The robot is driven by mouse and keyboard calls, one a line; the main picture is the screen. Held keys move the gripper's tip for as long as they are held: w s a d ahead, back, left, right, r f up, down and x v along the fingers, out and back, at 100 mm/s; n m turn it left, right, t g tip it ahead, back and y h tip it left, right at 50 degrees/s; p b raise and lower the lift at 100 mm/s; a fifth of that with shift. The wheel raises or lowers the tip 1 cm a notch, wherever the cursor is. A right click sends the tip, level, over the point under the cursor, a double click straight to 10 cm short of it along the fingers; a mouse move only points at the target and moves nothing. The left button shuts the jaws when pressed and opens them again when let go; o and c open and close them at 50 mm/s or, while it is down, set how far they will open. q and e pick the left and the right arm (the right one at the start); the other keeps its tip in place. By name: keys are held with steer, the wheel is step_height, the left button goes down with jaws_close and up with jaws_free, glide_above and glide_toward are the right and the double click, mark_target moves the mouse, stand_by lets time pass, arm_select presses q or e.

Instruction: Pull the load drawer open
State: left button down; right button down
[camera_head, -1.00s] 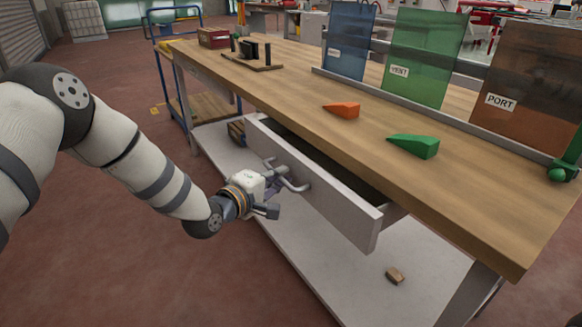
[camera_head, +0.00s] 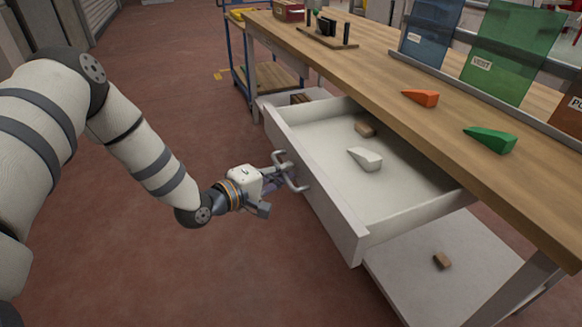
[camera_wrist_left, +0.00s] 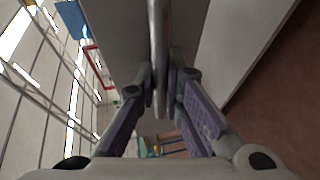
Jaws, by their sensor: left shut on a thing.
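The load drawer (camera_head: 322,187) stands well out from under the workbench top, its pale tray open to view. A grey bar handle (camera_head: 291,172) is on its front. My left gripper (camera_head: 277,178) is shut on that handle. In the left wrist view the handle (camera_wrist_left: 160,50) runs between the two fingers (camera_wrist_left: 161,85). My right gripper is not in view.
The wooden bench top (camera_head: 375,80) carries an orange wedge (camera_head: 420,97), a green wedge (camera_head: 490,139) and upright coloured glass panels. A blue cart (camera_head: 262,70) stands behind. The floor left of the drawer is clear.

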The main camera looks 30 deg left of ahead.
arm_select(q)
steer(key=shift+s+a+r, duration=0.1)
steer(key=shift+a, duration=0.05)
steer(key=c, duration=2)
jaws_free()
steer(key=shift+o, duration=0.2)
steer(key=v, duration=1.2)
